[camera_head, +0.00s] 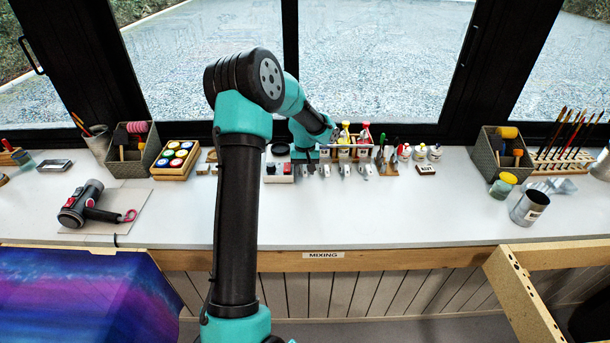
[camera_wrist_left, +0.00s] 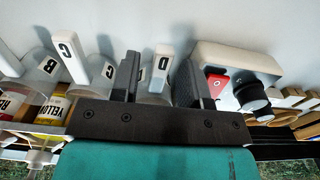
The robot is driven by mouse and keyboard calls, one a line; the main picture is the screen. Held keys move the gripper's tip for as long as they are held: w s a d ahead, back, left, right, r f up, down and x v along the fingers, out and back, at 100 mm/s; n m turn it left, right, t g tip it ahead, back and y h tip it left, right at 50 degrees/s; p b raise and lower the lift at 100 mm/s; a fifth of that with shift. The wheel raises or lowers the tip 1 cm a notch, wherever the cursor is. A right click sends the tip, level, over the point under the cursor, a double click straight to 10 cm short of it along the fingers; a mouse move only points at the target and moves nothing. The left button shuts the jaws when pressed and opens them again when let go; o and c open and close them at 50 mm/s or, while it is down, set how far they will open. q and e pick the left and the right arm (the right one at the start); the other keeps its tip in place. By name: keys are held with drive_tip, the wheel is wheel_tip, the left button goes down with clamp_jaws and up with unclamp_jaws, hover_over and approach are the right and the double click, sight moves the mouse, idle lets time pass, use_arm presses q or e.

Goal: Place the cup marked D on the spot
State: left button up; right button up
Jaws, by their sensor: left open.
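In the left wrist view the cup marked D (camera_wrist_left: 161,68) is a clear cup with a white lettered handle. It lies between the two dark fingers of my left gripper (camera_wrist_left: 160,65), which is open around it; I cannot tell whether either finger touches it. In the head view my left gripper (camera_head: 306,156) is at the back of the bench, at the end of the row of small cups by the white box; its fingers are small there. A marked spot is not clearly identifiable. My right gripper is not in view.
Cups marked C (camera_wrist_left: 68,55) and B (camera_wrist_left: 47,66) stand beside D. A white box (camera_wrist_left: 225,60) with red and black parts is close on the other side. Paint bottles (camera_head: 365,134) stand behind the row. The bench front (camera_head: 390,215) is clear.

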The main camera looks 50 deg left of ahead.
sight(305, 170)
use_arm(q)
wheel_tip(305, 170, up, 9)
idle(0.3)
idle(0.5)
